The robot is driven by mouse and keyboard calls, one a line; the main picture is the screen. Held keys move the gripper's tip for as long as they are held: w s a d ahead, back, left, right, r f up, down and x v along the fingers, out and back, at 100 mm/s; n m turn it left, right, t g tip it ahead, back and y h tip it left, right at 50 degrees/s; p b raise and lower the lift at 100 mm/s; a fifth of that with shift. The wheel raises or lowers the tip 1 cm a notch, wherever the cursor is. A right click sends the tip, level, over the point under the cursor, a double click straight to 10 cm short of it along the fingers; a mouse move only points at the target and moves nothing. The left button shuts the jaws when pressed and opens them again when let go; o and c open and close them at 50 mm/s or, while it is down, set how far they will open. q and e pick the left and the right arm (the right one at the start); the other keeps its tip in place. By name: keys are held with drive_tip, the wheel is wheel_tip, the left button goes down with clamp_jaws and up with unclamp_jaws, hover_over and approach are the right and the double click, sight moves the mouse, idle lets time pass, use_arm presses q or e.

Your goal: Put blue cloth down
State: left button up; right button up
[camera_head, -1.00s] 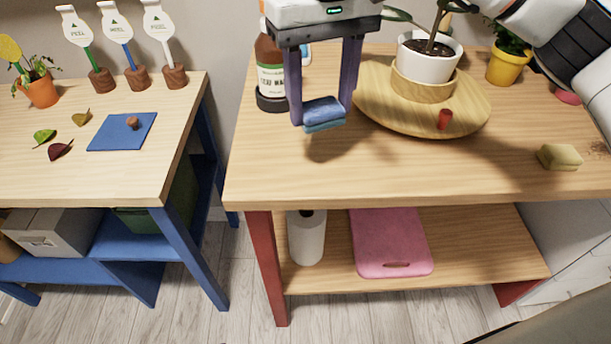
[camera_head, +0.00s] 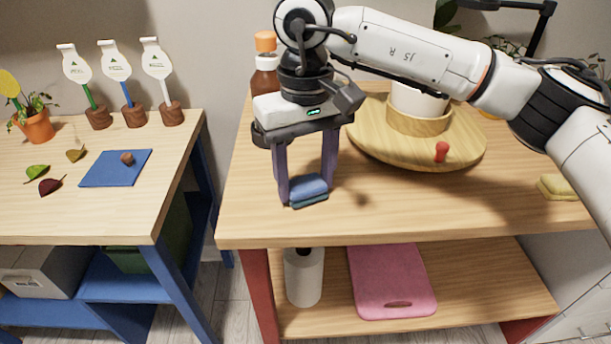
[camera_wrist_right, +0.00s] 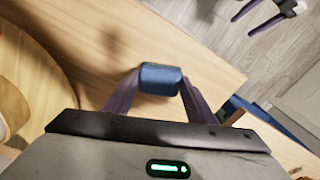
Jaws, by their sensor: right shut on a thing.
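The blue cloth (camera_head: 308,188) is a small folded pad with a teal underside. My right gripper (camera_head: 307,184) is shut on it, fingers pointing down, over the front left part of the right wooden table (camera_head: 400,215). In the right wrist view, the cloth (camera_wrist_right: 160,78) sits between the two fingertips of the gripper (camera_wrist_right: 155,82). I cannot tell whether the cloth touches the tabletop. My left gripper does not clearly show in the head view.
A round wooden turntable (camera_head: 375,148) with a red knob (camera_head: 441,151) and a potted plant stands right of the gripper. A brown bottle (camera_head: 265,75) is behind it. A yellow sponge (camera_head: 560,187) lies at the right. The front tabletop between is clear.

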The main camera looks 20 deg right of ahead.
sight(306, 184)
drive_tip(key=o, duration=0.6)
drive_tip(key=shift+f, duration=0.15)
drive_tip(key=o, duration=0.4)
wheel_tip(306, 184, up, 12)
drive_tip(key=p, duration=0.1)
drive_tip(key=shift+r, duration=0.25)
